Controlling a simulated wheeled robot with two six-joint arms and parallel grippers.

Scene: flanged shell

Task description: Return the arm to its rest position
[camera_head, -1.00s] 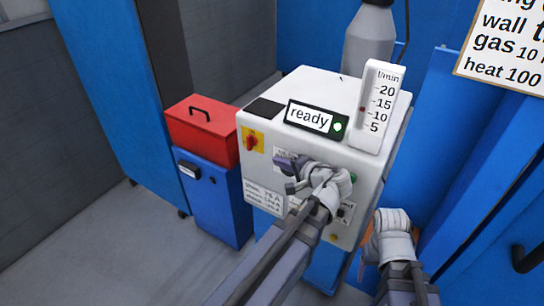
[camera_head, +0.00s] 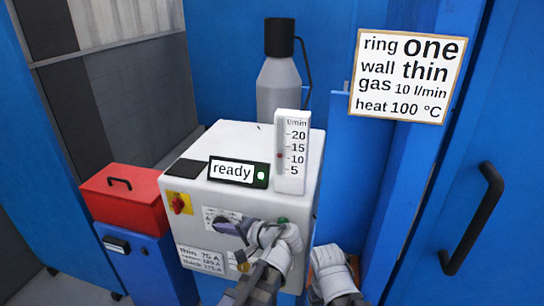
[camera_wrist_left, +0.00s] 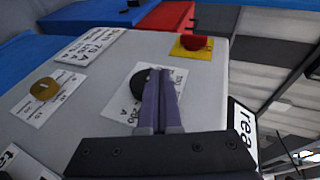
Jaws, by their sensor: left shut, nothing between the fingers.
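My left gripper (camera_head: 226,227) has purple-grey fingers. It is in front of the white machine's face, by a round black knob on a white label. In the left wrist view the shut fingers (camera_wrist_left: 160,98) have nothing between them and overlap the black knob (camera_wrist_left: 138,84); I cannot tell whether they touch it. My right arm's white wrist (camera_head: 332,272) shows at the lower middle of the head view, right of the machine; its fingers are hidden.
The white machine (camera_head: 255,150) carries a "ready" display (camera_head: 236,171), a flow gauge (camera_head: 291,150) and a red switch (camera_head: 178,203). A grey gas bottle (camera_head: 279,87) stands behind. A red toolbox (camera_head: 125,198) is left. A sign (camera_head: 408,75) and blue door (camera_head: 450,190) are right.

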